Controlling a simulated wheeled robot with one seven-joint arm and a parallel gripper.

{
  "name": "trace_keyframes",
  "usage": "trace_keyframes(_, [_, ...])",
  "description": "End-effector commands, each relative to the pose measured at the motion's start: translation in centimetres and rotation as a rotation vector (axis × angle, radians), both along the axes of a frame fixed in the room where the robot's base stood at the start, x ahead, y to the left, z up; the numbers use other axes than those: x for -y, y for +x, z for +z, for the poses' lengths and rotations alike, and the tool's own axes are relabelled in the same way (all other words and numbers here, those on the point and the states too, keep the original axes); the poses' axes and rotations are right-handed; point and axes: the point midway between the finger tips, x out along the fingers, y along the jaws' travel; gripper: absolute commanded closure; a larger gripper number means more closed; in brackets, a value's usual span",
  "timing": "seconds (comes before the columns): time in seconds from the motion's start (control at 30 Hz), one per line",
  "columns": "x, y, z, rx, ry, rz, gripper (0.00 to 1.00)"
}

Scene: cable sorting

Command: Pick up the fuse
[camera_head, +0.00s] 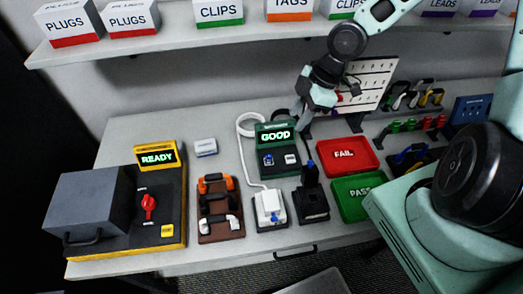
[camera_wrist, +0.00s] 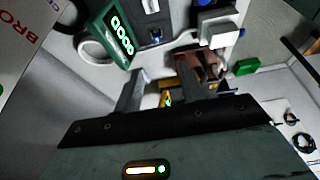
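I cannot pick out a fuse with certainty in either view; small parts are too small to tell. The dark green tester (camera_head: 277,162) reads GOOD and has a small blue part and a small white part on its face. It also shows in the wrist view (camera_wrist: 118,38). My gripper (camera_head: 302,122) is above the bench behind and to the right of this tester, partly hidden by the arm. In the wrist view my gripper (camera_wrist: 168,92) has its two dark fingers spread apart, with no held object seen between them.
The yellow-edged READY unit (camera_head: 157,156) stands left with a grey box (camera_head: 92,208). A brown rack (camera_head: 219,226), a white device (camera_head: 269,207) and a black stand (camera_head: 311,203) line the front. The red FAIL tray (camera_head: 347,156) and green PASS tray (camera_head: 359,196) lie right. A shelf (camera_head: 160,45) overhangs behind.

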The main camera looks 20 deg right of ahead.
Motion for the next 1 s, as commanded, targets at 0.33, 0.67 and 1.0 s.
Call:
trace_keyframes(0.33, [-1.5, 0.4, -4.0, 0.008, 0.008, 0.01, 0.6])
trace_keyframes(0.67, [-3.4, 0.8, -8.7, 0.007, 0.007, 0.008, 0.6])
trace_keyframes(1.0, [-4.4, 1.1, -11.3, 0.008, 0.008, 0.004, 0.6])
